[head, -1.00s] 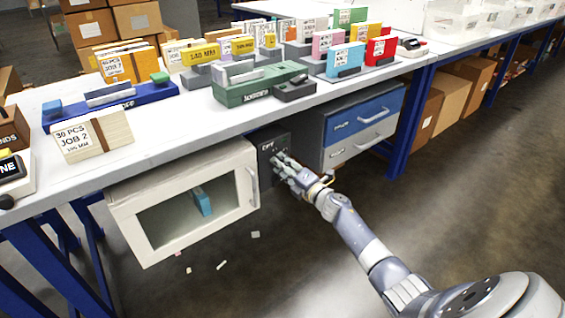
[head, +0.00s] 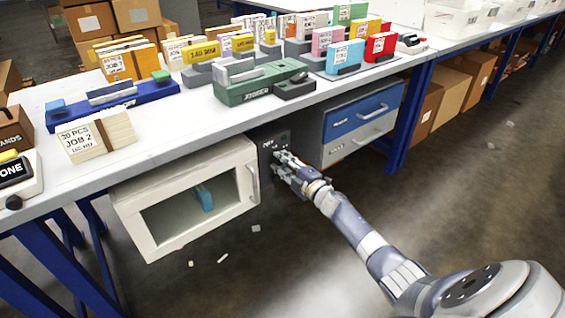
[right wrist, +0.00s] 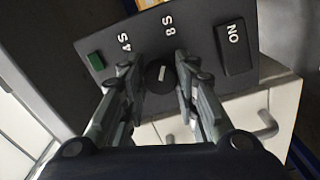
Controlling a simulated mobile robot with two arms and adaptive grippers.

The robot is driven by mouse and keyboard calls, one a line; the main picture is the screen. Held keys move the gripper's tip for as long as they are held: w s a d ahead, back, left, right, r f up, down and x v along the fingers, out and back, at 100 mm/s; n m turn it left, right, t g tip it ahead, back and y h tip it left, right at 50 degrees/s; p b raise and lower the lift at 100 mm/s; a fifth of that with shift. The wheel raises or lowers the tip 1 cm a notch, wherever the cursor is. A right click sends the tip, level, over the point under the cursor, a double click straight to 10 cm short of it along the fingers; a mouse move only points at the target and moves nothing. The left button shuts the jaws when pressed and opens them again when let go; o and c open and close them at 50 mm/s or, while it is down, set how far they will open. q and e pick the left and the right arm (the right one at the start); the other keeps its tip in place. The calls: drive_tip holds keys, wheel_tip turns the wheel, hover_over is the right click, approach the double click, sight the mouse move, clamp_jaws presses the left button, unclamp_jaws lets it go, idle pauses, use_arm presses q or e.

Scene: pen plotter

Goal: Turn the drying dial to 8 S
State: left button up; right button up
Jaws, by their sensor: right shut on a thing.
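The dark drying control panel (head: 268,152) hangs under the bench, between the white cabinet and the drawers. In the right wrist view the round black dial (right wrist: 161,75) carries a short white mark. The mark runs roughly up the picture, toward the "8 S" label (right wrist: 170,24) more than the "4 S" label (right wrist: 123,42); I cannot tell whether it lines up exactly. My right gripper (right wrist: 158,70) has its fingers on both sides of the dial and is shut on it. The right gripper also shows at the panel in the head view (head: 278,161). My left gripper is out of view.
The panel also has a green square (right wrist: 96,61) and a black "ON" button (right wrist: 235,47), beside the right finger. The white cabinet (head: 130,217) with a window stands left of the panel; blue and grey drawers (head: 360,115) stand right. The floor in front is mostly open.

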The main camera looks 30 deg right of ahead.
idle(0.3)
drive_tip(key=o, duration=1.1)
drive_tip(key=shift+c, duration=0.2)
drive_tip(key=shift+s+f, duration=0.1)
drive_tip(key=shift+s, duration=0.05)
drive_tip(key=s+d, duration=0.1)
drive_tip(key=s, duration=1)
drive_tip(key=shift+s, duration=0.35)
